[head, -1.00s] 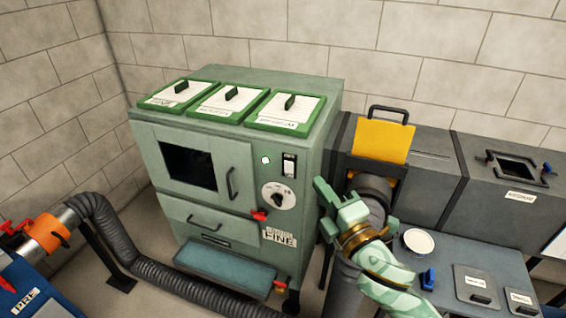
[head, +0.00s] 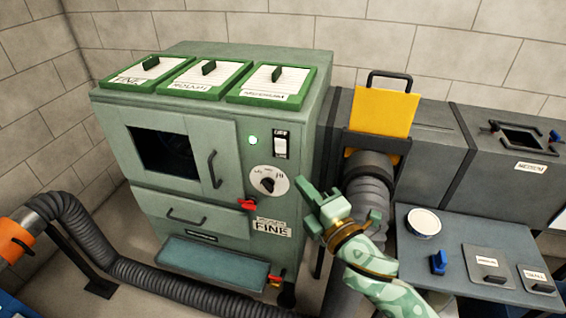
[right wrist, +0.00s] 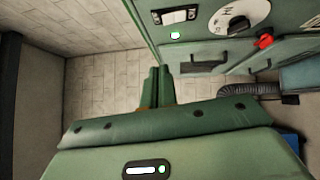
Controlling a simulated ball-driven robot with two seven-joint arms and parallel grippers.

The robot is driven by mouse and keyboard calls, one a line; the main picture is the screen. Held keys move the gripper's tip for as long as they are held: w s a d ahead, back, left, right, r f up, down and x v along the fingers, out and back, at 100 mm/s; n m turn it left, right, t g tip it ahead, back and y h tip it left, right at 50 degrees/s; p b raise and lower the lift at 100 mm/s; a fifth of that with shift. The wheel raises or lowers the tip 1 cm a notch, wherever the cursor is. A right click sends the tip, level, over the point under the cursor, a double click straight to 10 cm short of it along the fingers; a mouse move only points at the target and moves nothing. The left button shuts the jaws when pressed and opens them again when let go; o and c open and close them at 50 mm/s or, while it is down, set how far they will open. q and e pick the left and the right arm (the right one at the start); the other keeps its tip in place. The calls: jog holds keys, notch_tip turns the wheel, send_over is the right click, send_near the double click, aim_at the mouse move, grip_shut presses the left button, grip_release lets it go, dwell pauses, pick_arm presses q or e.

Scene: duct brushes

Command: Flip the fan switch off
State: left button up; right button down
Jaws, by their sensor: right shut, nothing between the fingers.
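The fan switch (head: 280,146) is a small black-and-white rocker on the front of the green cabinet (head: 225,130), at its upper right. It also shows near the top of the right wrist view (right wrist: 178,16). Its rocker position is too small to tell. A green lamp (head: 252,140) beside it is lit. My right gripper (head: 306,192) is shut and empty, below and to the right of the switch, apart from it. Its fingers also show in the right wrist view (right wrist: 157,86). My left gripper is not in view.
A round dial (head: 268,181) and a red latch (head: 247,204) sit below the switch. A door handle (head: 214,170) sticks out left of them. A grey duct (head: 368,175) and yellow plate (head: 385,110) stand to the right. A grey hose (head: 150,280) runs along the floor.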

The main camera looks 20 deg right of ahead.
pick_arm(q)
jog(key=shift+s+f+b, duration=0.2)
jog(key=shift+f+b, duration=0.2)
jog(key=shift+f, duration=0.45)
pick_arm(e)
notch_tip(320, 180, down, 2)
jog(key=shift+w+f, duration=0.15)
jog(key=b, duration=0.2)
send_near(276, 143)
jog(key=w+a, duration=0.2)
jog(key=a, duration=0.1)
jog(key=w, duration=0.1)
jog(key=w+d, duration=0.2)
jog(key=shift+w+r, duration=0.35)
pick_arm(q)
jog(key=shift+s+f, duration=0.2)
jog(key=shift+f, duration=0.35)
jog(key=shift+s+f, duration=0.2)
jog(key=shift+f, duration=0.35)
